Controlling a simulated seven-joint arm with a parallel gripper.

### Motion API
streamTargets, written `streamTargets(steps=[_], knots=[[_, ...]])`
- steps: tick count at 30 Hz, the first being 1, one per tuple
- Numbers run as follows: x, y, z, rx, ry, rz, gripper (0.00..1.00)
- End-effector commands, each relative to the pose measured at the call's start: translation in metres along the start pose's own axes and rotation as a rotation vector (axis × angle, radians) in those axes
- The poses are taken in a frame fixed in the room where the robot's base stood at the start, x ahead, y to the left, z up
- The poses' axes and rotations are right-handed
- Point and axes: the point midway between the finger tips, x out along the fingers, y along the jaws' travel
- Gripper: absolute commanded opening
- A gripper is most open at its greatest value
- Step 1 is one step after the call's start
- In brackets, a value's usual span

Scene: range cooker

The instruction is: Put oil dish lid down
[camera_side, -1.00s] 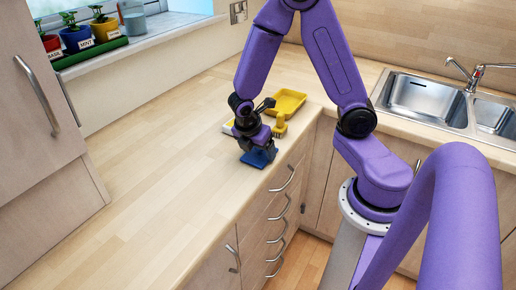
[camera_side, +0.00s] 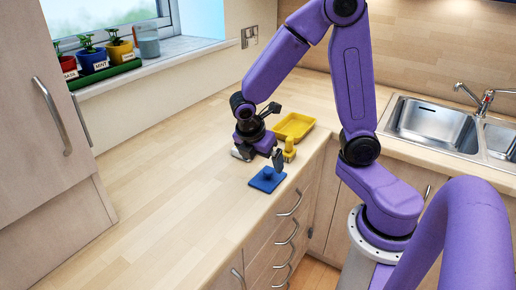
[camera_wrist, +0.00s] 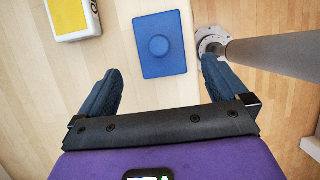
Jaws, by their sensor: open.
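A blue square lid (camera_side: 267,179) with a round knob lies flat on the wooden worktop near its front edge. It also shows in the wrist view (camera_wrist: 181,60), knob up. My gripper (camera_side: 260,157) is above and just behind the lid, apart from it. In the wrist view my gripper (camera_wrist: 160,70) has its fingers spread wide with nothing between them. A white box with a yellow top and partly cut-off lettering (camera_wrist: 92,20) stands left of the lid in the wrist view. It may be the oil dish; I cannot tell.
A yellow tray (camera_side: 294,126) and a small yellow knobbed object (camera_side: 289,150) stand close behind my gripper. The sink (camera_side: 432,122) is at the right and potted herbs (camera_side: 92,60) are on the sill. The worktop left of the lid is clear.

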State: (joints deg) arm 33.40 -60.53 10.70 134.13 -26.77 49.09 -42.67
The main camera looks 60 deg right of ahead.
Motion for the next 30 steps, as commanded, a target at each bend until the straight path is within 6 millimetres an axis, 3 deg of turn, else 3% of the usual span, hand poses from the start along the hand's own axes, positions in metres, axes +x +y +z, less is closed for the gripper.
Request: streamTargets(steps=[6, 16, 20, 30], knots=[[-0.034, 0.001, 0.000, 0.001, 0.003, 0.004, 1.00], [-0.053, -0.013, -0.008, 0.040, 0.037, 0.016, 1.00], [-0.062, -0.038, -0.022, 0.118, 0.108, 0.034, 1.00], [-0.081, -0.128, -0.051, 0.355, 0.325, -0.011, 1.00]])
